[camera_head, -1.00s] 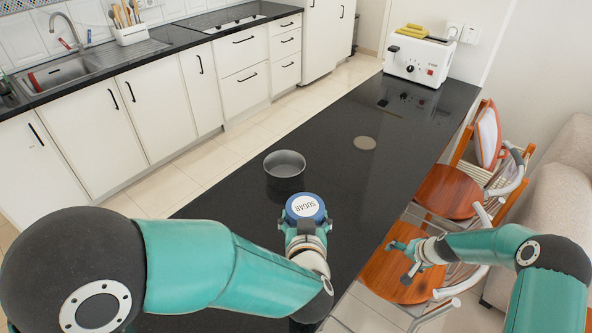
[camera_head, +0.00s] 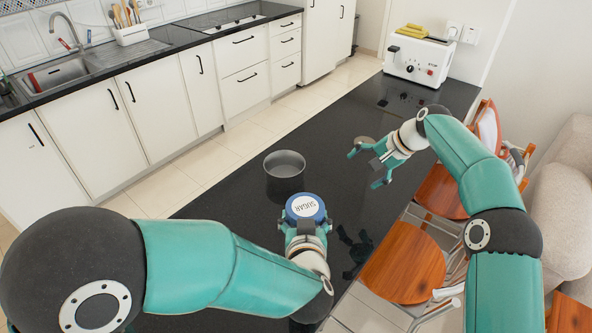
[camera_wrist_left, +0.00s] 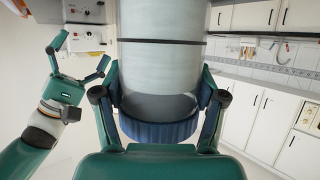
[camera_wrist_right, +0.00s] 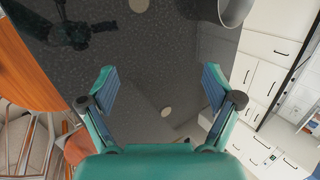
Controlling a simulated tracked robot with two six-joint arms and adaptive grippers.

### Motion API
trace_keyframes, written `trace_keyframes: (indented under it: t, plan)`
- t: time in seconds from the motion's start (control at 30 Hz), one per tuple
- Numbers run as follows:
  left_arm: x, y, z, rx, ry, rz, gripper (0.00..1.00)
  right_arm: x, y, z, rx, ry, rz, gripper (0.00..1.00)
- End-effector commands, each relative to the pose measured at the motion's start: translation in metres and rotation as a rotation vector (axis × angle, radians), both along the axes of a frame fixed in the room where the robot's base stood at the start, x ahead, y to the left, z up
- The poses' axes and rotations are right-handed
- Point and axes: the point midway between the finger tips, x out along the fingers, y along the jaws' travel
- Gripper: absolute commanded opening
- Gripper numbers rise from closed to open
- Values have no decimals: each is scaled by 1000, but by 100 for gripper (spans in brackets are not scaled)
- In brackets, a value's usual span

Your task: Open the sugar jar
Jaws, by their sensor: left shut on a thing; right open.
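The sugar jar shows its round lid (camera_head: 306,207) in the head view, with a blue rim and a white top reading SUGAR. In the left wrist view its pale body (camera_wrist_left: 160,72) and blue lid rim (camera_wrist_left: 158,131) stand between the fingers. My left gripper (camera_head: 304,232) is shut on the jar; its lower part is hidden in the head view. The lid is on the jar. My right gripper (camera_head: 367,166) is open and empty above the counter, up and right of the jar. Its spread fingers also show in the right wrist view (camera_wrist_right: 160,80).
A grey pot (camera_head: 285,172) stands on the black counter (camera_head: 330,125) just beyond the jar. A white toaster (camera_head: 418,60) is at the far end. Wooden chairs (camera_head: 408,262) line the right side. The counter between pot and toaster is mostly clear.

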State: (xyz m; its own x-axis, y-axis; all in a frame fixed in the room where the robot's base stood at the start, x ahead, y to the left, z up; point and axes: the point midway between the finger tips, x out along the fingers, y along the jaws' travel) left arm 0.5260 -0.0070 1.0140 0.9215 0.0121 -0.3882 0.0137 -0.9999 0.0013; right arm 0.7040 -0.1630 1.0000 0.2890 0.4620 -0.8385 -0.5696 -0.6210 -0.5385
Motion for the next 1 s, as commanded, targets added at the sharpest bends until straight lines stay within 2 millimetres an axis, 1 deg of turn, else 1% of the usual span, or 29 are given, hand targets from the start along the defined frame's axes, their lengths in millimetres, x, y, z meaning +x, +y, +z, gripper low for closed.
trace_keyframes:
  t: [0.03, 0.1, 0.17, 0.2, 0.27, 0.3, 0.4, 0.5, 0.6, 0.7, 0.87, 1.0]
  plan:
    - [0, 0, 1, -1, -3, 0, 0, -10, 25, 14, -15, 39, 13, 90]
    - [0, 0, 1, -1, -3, 0, 0, -27, 52, 29, -45, 105, 9, 90]
    - [0, 0, 1, -1, -3, 0, 0, -43, 74, 43, -79, 162, -1, 90]
    - [0, 0, 1, -1, -3, 0, 0, -55, 88, 52, -106, 198, -14, 90]
    - [0, 0, 1, -1, -3, 0, 0, -73, 106, 66, -153, 247, -41, 90]
    - [0, 0, 1, -1, -3, 0, 0, -85, 117, 76, -186, 275, -64, 90]
    - [0, 0, 1, -1, -3, 0, 0, -115, 139, 99, -268, 332, -131, 90]
    - [0, 0, 1, -1, -3, 0, 0, -139, 153, 118, -338, 364, -203, 90]
    - [0, 0, 1, -1, -3, 0, 0, -157, 161, 132, -388, 379, -267, 90]
    - [0, 0, 1, -1, -3, 0, 0, -168, 166, 140, -417, 386, -309, 90]
    - [0, 0, 1, 0, -3, 1, 0, -173, 167, 139, -432, 391, -333, 90]
    - [0, 0, 1, 0, -3, 1, 0, -173, 167, 130, -432, 393, -332, 90]
